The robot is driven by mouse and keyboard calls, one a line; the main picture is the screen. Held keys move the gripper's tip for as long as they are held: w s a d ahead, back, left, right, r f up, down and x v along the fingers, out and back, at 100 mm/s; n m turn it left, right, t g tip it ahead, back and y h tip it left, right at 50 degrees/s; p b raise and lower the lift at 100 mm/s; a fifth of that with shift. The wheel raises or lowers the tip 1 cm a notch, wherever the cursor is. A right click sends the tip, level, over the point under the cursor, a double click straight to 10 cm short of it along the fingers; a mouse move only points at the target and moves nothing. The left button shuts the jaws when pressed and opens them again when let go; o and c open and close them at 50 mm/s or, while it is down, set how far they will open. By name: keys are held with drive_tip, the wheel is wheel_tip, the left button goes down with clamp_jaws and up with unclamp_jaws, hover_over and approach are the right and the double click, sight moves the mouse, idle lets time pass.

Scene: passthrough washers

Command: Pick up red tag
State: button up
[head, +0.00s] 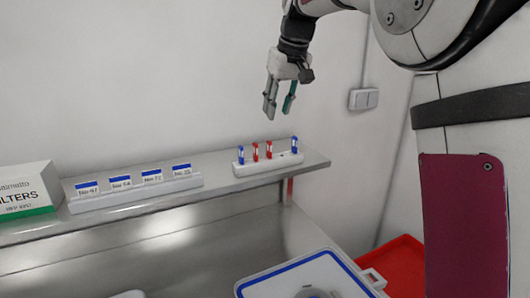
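A white rack (262,167) on the metal shelf holds small upright tags.
The metal shelf (225,189) also bears a white holder (136,196) with several labelled blue-topped cards and a FILTERS box (27,201) at left. Below are a blue-rimmed white container (262,276) and a red tray (403,267). A wall switch (363,99) is right of my gripper.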

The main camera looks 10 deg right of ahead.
sight(269, 141)
drive_tip(key=p+x, duration=0.2)
drive_tip(key=x, duration=1)
drive_tip(key=shift+a+f, duration=0.1)
drive_tip(key=shift+f, duration=0.25)
drive_tip(key=shift+c, duration=0.6)
clamp_jaws()
